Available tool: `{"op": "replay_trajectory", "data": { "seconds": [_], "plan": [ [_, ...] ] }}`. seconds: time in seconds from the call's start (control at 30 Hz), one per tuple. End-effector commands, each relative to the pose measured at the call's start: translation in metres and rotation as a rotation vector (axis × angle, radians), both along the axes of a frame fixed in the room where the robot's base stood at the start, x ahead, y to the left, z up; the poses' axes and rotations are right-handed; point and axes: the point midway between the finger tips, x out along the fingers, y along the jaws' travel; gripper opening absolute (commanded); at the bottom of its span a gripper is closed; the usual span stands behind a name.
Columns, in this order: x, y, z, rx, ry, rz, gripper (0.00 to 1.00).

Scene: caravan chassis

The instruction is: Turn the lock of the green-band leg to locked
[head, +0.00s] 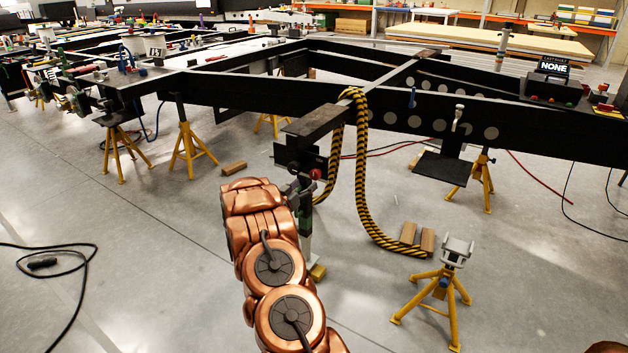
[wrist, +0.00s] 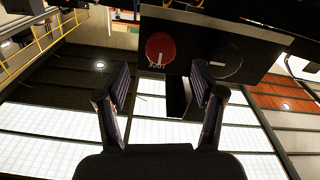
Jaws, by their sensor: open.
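The leg (head: 304,222) with a dark green band hangs below the front end of the chassis beam, partly hidden by my copper arm. A red round knob (head: 316,174) shows beside its top. In the wrist view a red disc (wrist: 160,48) with small, hard-to-read lettering sits on a dark plate (wrist: 228,48). A dark flat bar (wrist: 178,97) shows between the fingers, below the plate. I cannot tell which part is the lock or how it is set. My gripper (wrist: 161,76) is open, its fingertips just below the disc; in the head view it is mostly hidden behind my arm.
A striped yellow-black hose (head: 362,190) loops over the beam to the floor, close right of the leg. A yellow stand (head: 440,290) and wooden blocks (head: 418,236) are to the right. The floor at left is mostly clear, with a black cable (head: 75,262).

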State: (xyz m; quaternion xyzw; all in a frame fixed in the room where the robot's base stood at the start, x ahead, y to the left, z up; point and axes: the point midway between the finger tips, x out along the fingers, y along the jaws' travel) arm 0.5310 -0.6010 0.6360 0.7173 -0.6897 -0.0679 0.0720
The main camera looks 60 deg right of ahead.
Motion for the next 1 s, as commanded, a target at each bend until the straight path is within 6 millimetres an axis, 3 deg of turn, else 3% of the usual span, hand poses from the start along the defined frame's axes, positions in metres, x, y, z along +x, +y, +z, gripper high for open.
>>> {"op": "replay_trajectory", "data": {
  "seconds": [0.5, 1.0],
  "plan": [
    [0.003, -0.061, 0.000, 0.000, -0.002, 0.001, 0.68],
    [0.004, -0.069, 0.000, 0.001, 0.000, 0.003, 0.65]
  ]
}}
